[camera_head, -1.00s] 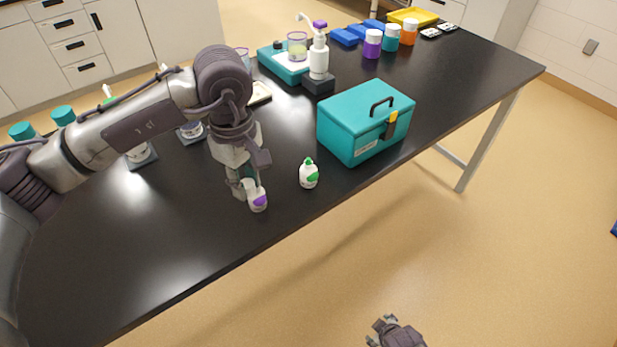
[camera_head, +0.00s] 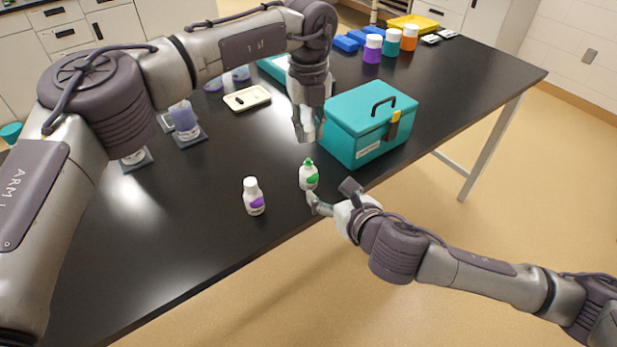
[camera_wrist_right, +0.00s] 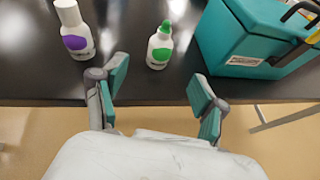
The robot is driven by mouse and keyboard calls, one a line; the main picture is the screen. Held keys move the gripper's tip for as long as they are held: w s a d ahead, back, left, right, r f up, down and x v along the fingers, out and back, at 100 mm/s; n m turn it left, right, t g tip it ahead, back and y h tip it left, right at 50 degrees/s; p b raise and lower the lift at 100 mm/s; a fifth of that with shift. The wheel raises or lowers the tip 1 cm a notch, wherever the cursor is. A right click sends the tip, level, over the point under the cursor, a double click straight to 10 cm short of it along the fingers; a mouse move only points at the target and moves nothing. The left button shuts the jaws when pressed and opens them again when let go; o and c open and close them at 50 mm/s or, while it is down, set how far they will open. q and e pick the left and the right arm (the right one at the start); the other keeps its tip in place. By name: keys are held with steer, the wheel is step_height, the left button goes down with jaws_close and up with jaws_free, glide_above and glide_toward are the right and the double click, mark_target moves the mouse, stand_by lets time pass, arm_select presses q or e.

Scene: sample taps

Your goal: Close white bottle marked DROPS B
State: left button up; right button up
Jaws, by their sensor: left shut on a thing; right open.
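Two white bottles stand upright near the table's front edge; their lettering is too small to read. The left one has a purple label (camera_head: 254,202) and a white top; it also shows in the right wrist view (camera_wrist_right: 75,35). The other has a green label and green tip (camera_head: 309,176); in the right wrist view it stands ahead, between and beyond the fingers (camera_wrist_right: 160,47). My left gripper (camera_head: 309,137) is shut above and behind the green-labelled bottle, apart from it; what it grips cannot be made out. My right gripper (camera_head: 332,196) is open and empty at the table edge, before that bottle.
A teal case (camera_head: 368,128) with a black handle stands just right of the green-labelled bottle. A cream tray (camera_head: 247,99) lies behind. A purple-filled container (camera_head: 184,119) stands on a dark base at the left. The table's front left is clear.

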mark_target(312, 176)
steer(key=shift+w+r+n, duration=0.1)
steer(key=shift+n, duration=0.3)
steer(key=x, duration=1.2)
jaws_close()
